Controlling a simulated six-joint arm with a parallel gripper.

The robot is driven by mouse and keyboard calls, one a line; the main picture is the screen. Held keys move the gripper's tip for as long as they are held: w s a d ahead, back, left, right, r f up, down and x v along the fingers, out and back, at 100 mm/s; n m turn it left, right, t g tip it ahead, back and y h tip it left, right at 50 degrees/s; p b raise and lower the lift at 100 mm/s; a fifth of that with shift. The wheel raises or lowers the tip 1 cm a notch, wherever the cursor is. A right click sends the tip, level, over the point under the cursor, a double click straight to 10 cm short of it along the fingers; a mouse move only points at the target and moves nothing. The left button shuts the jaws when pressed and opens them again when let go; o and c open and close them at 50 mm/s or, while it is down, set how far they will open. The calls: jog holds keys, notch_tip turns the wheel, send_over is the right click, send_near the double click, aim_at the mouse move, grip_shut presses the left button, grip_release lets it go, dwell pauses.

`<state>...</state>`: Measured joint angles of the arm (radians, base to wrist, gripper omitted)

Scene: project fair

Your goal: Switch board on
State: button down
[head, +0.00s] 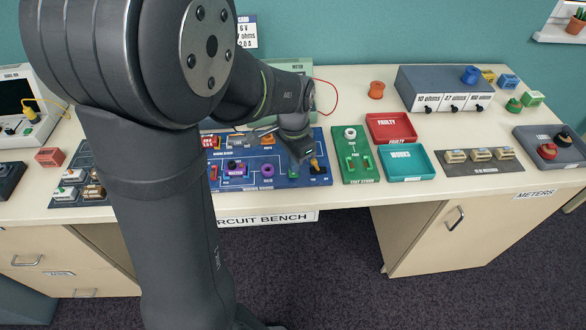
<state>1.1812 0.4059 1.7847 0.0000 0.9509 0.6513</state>
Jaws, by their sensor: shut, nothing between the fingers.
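The blue circuit board (282,179) lies on the bench in the middle, partly hidden behind my arm. It carries several parts, among them a purple ring-like part (267,171) and a purple block (234,169). A small orange-yellow piece (315,164) shows at the board's right end, with a dark part below it; I cannot tell for sure that this is the switch, or its position. My gripper (307,163) is shut and empty, pointing down over the right part of the board beside that piece. Whether it touches anything is unclear.
A green test stand (356,172) stands just right of the board. Beyond it are a red tray (391,128), a teal tray (407,163) and a dark panel with several blocks (455,168). The bench's front edge runs close below the board.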

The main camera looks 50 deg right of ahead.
jog(key=shift+f, duration=0.95)
dwell(0.3)
jog(key=shift+r, duration=3.55)
jog(key=shift+f, duration=0.1)
